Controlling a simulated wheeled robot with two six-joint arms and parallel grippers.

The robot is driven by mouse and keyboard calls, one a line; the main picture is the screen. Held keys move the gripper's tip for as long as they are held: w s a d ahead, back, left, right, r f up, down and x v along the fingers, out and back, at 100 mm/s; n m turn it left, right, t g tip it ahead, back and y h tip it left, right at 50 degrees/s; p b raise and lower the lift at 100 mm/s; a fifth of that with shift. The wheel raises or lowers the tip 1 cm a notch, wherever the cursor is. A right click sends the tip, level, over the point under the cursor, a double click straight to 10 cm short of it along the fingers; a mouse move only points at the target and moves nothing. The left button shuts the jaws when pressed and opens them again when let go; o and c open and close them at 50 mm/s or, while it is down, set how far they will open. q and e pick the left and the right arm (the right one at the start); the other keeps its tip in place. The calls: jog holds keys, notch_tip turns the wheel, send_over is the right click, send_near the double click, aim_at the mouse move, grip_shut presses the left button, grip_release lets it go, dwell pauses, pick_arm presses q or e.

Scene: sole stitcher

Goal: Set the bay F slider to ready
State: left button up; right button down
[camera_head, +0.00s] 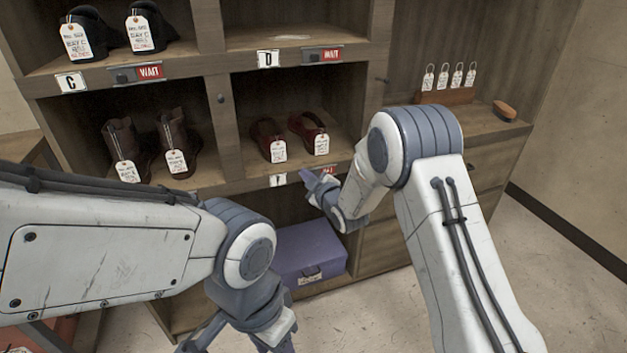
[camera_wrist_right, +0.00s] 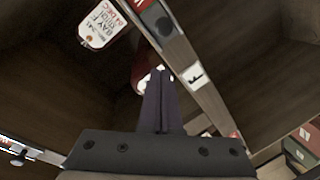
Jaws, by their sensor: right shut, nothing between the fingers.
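The bay F label (camera_head: 278,179) is on the shelf edge under the dark red shoes, and it also shows in the right wrist view (camera_wrist_right: 196,76). The bay F slider (camera_head: 327,170) is right of it, its red part showing and the rest behind my right gripper (camera_head: 313,182). In the right wrist view the slider's dark knob (camera_wrist_right: 163,25) lies above the label, with a red corner at the top edge. My right gripper (camera_wrist_right: 160,72) is shut and empty, in front of this edge; contact cannot be told. My left gripper (camera_head: 237,338) is low in front, its fingertips cut off.
Bays C and D above have red WAIT sliders (camera_head: 150,71) (camera_head: 332,54). Dark red shoes (camera_head: 305,128) with tags stand in bay F, brown boots (camera_head: 175,143) to the left. A purple box (camera_head: 309,249) sits below. A tag rack (camera_head: 447,96) and a brush (camera_head: 505,110) are at right.

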jog(key=shift+w+d+f, duration=0.3)
jog(key=shift+d+f, duration=0.25)
jog(key=shift+w+d+f, duration=0.3)
jog(key=shift+d+f, duration=0.2)
jog(key=shift+f, duration=0.05)
jog(key=d, duration=0.1)
jog(key=w+d+b, duration=0.1)
jog(key=d, duration=0.3)
jog(key=shift+w+d, duration=0.2)
jog(key=shift+w, duration=0.15)
